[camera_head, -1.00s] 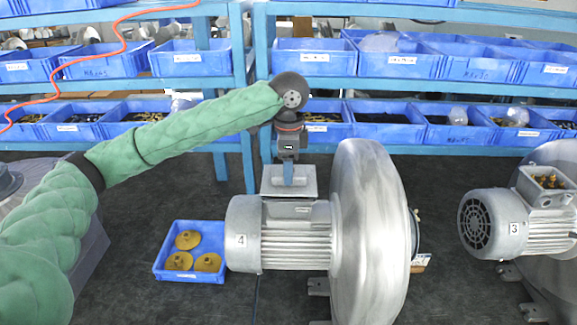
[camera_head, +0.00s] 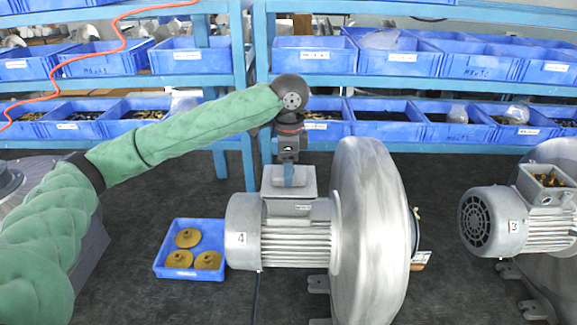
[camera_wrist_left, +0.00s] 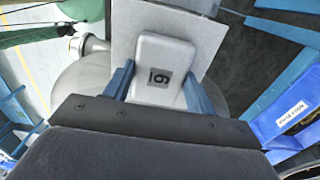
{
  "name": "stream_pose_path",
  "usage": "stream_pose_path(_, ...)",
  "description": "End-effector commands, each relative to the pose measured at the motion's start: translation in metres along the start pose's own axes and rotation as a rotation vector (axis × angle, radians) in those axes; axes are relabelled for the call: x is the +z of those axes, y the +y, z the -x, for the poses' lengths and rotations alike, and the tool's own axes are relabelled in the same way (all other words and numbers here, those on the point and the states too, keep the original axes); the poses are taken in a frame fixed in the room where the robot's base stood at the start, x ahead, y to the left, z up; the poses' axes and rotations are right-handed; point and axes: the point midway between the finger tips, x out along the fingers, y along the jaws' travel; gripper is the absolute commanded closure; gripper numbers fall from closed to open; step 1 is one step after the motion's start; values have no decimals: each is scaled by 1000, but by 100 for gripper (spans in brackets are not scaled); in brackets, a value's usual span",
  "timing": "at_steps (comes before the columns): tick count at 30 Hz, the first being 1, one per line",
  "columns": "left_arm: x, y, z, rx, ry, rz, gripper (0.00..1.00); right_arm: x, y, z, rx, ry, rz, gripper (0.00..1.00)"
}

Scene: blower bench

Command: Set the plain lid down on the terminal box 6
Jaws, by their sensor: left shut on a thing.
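The plain lid (camera_head: 307,184) is a flat pale grey plate. It lies level over the grey terminal box (camera_head: 290,208) on top of the motor marked 4 (camera_head: 243,240); I cannot tell whether it touches the rim. My left gripper (camera_head: 289,180) comes from above and is shut on the lid's raised block. In the left wrist view the two blue fingers of the gripper (camera_wrist_left: 157,88) flank this white block, which bears a small dark mark, and the lid's plate (camera_wrist_left: 205,32) spreads beyond it. The box interior is hidden. My right gripper is not in view.
A large silver blower housing (camera_head: 368,230) stands right beside the box. Motor 3 (camera_head: 487,222) has an open terminal box. Blue shelves (camera_head: 420,92) with bins stand behind.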

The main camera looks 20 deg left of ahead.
Motion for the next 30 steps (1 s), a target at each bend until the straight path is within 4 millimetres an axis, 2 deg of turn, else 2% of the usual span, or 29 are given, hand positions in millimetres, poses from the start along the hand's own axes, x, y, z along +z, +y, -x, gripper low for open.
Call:
stream_pose_path(29, 0, 0, -8, 0, 0, 0, 71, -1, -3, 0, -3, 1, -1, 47)
stream_pose_path(30, 0, 0, -9, 0, 0, 0, 42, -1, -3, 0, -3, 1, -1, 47)
